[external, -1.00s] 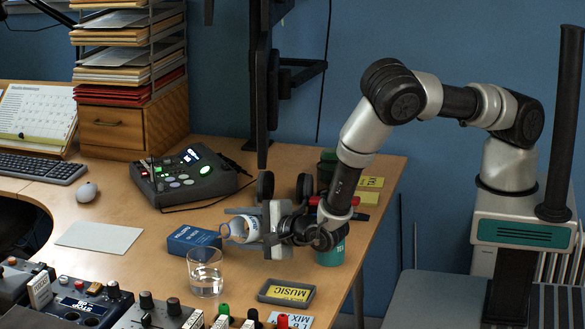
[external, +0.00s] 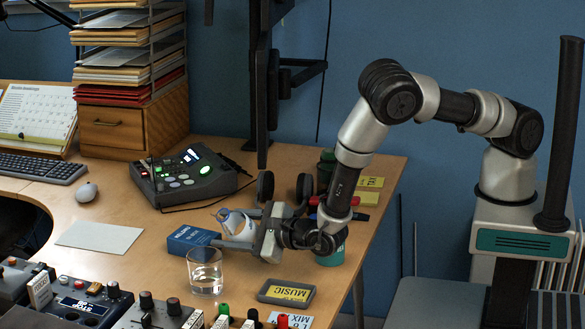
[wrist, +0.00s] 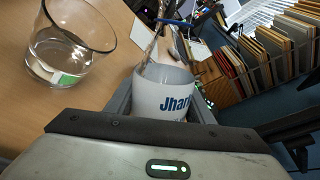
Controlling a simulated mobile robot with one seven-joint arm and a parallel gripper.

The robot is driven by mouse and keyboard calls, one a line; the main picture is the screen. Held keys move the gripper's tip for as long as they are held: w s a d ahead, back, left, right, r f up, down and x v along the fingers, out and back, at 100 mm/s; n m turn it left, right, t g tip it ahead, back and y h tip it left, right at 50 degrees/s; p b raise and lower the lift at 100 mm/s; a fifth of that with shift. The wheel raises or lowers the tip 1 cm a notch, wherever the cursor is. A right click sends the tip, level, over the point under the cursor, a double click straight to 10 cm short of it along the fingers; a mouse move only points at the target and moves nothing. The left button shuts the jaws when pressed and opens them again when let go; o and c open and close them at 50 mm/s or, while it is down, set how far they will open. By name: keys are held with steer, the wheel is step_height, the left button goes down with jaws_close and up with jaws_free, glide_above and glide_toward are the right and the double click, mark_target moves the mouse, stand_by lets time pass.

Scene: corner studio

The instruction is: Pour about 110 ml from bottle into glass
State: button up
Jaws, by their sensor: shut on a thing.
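The bottle (external: 237,226) has a white label with blue lettering and a clear upper part. My gripper (external: 243,230) is shut on it and holds it above the desk, tilted with its neck up and to the left. The bottle also shows between the fingers in the wrist view (wrist: 163,95). The clear glass (external: 205,273) stands upright on the desk, in front and to the left of the bottle, apart from it. It holds some clear liquid low down, which also shows in the wrist view's glass (wrist: 68,50). No stream is visible between them.
A blue box (external: 190,240) lies behind the glass, close to the bottle. A dark tray with a yellow MUSIC card (external: 287,293) lies right of the glass. Mixer panels (external: 160,312) line the front edge. A teal cup (external: 331,248) stands behind my wrist.

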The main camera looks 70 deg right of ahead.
steer(key=m+b, duration=0.2)
steer(key=r+m+t+b, duration=0.1)
steer(key=m+b, duration=0.1)
steer(key=m, duration=0.1)
steer(key=a+m+t+b, duration=0.1)
steer(key=m+b, duration=0.1)
steer(key=m, duration=0.1)
steer(key=shift+w+a+r+y, duration=0.1)
steer(key=shift+w+r+y, duration=0.2)
steer(key=shift+w+r, duration=0.1)
stand_by(1.7)
